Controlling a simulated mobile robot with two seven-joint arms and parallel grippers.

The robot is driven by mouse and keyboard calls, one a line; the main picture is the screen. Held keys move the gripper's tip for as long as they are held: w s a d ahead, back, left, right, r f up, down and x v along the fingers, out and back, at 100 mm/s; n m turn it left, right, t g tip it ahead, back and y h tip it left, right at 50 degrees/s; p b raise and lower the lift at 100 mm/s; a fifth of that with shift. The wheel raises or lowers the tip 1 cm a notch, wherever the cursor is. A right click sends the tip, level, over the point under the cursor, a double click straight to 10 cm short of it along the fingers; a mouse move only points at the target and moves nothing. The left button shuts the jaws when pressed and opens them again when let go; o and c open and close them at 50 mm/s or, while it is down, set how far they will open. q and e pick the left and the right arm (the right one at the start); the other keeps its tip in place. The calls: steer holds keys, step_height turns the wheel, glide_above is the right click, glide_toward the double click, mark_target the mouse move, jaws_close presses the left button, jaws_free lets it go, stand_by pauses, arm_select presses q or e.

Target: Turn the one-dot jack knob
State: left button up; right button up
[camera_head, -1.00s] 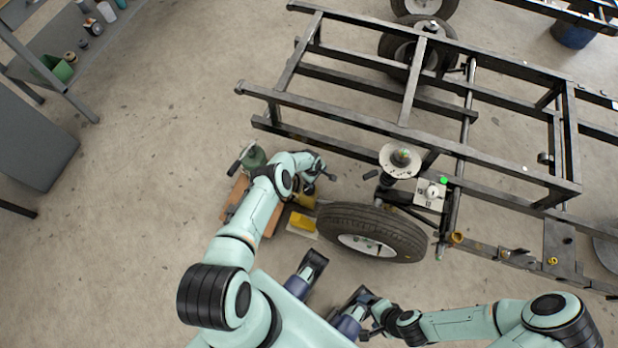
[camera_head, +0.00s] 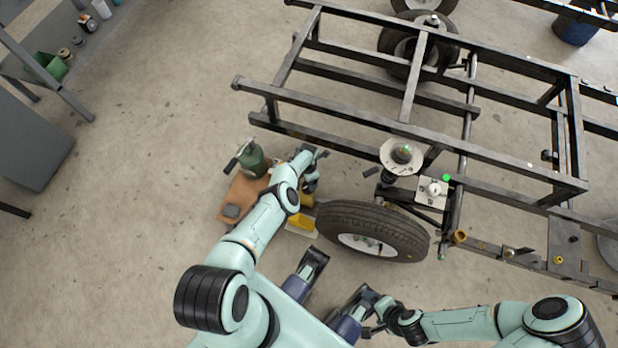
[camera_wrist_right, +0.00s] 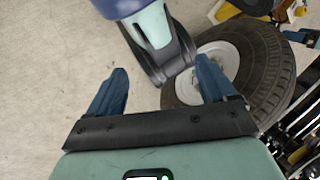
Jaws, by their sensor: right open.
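A green bottle-like body (camera_head: 252,160), possibly the jack, stands at the back of a brown board (camera_head: 238,193) on the floor left of the wheel (camera_head: 375,232). No knob with one dot can be made out. My left gripper (camera_head: 312,184) is right of the green body, above the floor near the frame rail. Its fingers are small and partly hidden by the wrist, so its opening is unclear. My right gripper (camera_head: 370,328) is low in front of the wheel, near my base. In the right wrist view its blue fingers (camera_wrist_right: 162,85) are apart with nothing between them.
A black chassis frame (camera_head: 350,106) spans the back and right. A yellow block (camera_head: 302,222) sits beside the wheel's left side. A dark round item (camera_head: 231,211) lies on the board. A shelf (camera_head: 45,60) stands at the far left. The floor between is clear.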

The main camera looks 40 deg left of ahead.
mark_target(308, 186)
arm_select(q)
step_height(308, 186, down, 7)
steer(key=b, duration=0.5)
steer(key=shift+f, duration=0.1)
steer(key=shift+f+b, duration=0.85)
steer(key=shift+f, duration=0.25)
arm_select(e)
steer(key=w+d+f+t, duration=0.1)
steer(key=w+d+f, duration=0.1)
steer(key=f, duration=0.3)
steer(key=w+d+f+m+h, duration=0.1)
steer(key=w+d+f, duration=0.2)
steer(key=w+f, duration=0.1)
steer(key=shift+w+f+t+h, duration=0.2)
steer(key=shift+f+t+h, duration=0.1)
steer(key=shift+f+t, duration=0.1)
arm_select(q)
steer(key=shift+c, duration=0.3)
arm_select(e)
steer(key=shift+d+r, duration=0.1)
arm_select(q)
steer(key=c, duration=1)
